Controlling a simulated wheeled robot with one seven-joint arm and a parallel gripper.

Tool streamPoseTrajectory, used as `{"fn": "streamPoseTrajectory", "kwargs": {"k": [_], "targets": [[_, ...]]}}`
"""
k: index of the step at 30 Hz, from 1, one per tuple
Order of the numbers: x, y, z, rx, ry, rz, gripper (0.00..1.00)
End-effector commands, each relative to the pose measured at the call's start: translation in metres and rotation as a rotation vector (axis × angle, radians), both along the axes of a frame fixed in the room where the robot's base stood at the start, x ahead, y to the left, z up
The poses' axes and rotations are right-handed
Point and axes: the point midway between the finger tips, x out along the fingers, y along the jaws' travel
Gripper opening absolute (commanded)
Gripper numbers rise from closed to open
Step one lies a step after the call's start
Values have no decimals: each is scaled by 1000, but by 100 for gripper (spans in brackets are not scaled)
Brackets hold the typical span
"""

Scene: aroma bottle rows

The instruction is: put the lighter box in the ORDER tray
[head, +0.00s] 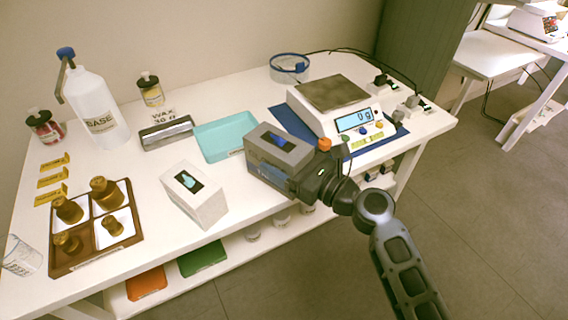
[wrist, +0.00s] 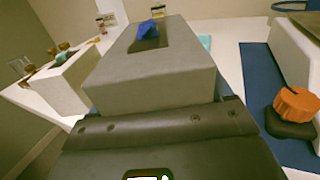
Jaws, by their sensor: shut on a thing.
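My gripper (head: 308,180) is shut on a grey box (head: 268,168) with a dark top panel and blue mark, at the table's front edge. In the wrist view the grey box (wrist: 150,80) fills the middle, in front of my gripper (wrist: 155,125); the fingertips are hard to make out. A second, whiter box (head: 195,200) with a dark panel and teal mark stands to the left on the table. A teal tray (head: 208,155) lies empty behind the boxes; I can read no ORDER label. The scale (head: 330,105) reads 0 g, its plate bare.
A brown divided tray (head: 78,259) with several brown bottles stands front left. A large BASE bottle (head: 97,115) and small jars stand at the back. Orange (head: 147,283) and green (head: 203,258) trays lie on the lower shelf.

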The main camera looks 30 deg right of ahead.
Motion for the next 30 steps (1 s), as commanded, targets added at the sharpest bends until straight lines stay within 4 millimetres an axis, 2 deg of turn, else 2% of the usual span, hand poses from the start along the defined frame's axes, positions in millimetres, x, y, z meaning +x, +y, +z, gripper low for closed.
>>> {"fn": "streamPoseTrajectory", "kwargs": {"k": [13,14,20,30], "targets": [[0,0,-7,0,-3,0,19],[0,0,-9,-1,0,0,80],[0,0,-8,-1,-1,0,99],[-2,-1,-4,-1,0,-1,100]]}}
